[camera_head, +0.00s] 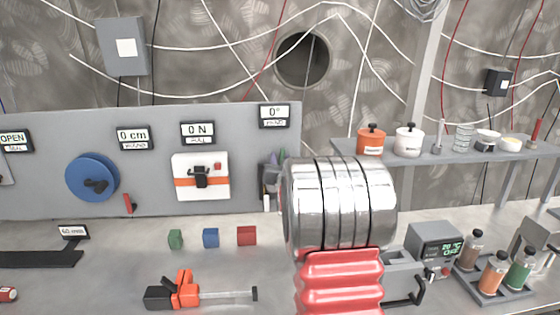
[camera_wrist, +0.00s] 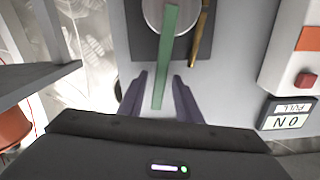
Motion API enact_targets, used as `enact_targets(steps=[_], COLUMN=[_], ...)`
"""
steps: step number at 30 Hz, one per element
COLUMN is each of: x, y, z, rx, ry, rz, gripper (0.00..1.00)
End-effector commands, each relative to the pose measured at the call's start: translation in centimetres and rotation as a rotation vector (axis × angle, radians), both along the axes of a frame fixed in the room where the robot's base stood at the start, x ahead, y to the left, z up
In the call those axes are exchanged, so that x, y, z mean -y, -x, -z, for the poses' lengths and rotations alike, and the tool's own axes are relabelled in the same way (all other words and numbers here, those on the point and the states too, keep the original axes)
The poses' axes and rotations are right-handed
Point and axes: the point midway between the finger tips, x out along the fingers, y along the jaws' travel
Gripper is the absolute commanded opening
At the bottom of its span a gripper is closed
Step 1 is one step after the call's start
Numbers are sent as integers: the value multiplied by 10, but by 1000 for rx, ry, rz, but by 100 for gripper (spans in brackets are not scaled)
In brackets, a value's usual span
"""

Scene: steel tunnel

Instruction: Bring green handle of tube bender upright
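The green handle (camera_wrist: 163,68) of the tube bender runs down the wrist view as a flat bar, slightly tilted, from a pale round disc (camera_wrist: 153,14) on a dark plate. A brass-coloured bar (camera_wrist: 203,35) lies beside it. My gripper (camera_wrist: 161,85) is open, with one finger on each side of the handle's free end. Gaps show between handle and fingers. In the head view my silver and red arm hides most of the bender, below a sign reading 0° (camera_head: 274,115).
The wall panel (camera_head: 240,150) also bears a blue wheel (camera_head: 92,178) and a white box with an orange band (camera_head: 200,187). Green, blue and red blocks (camera_head: 247,236) and an orange-black tool (camera_head: 183,291) lie on the bench. A shelf (camera_head: 460,154) with jars stands right.

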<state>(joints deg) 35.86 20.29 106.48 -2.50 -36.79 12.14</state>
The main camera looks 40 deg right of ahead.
Motion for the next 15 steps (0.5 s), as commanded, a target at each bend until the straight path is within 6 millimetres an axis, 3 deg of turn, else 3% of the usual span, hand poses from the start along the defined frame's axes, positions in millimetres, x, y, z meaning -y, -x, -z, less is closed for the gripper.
enact_targets(steps=[10, 15], x=[2, 2], y=[-2, -2], z=[0, 0], rx=[0, 1], ry=[0, 0], rz=[0, 1], gripper=[31, 19])
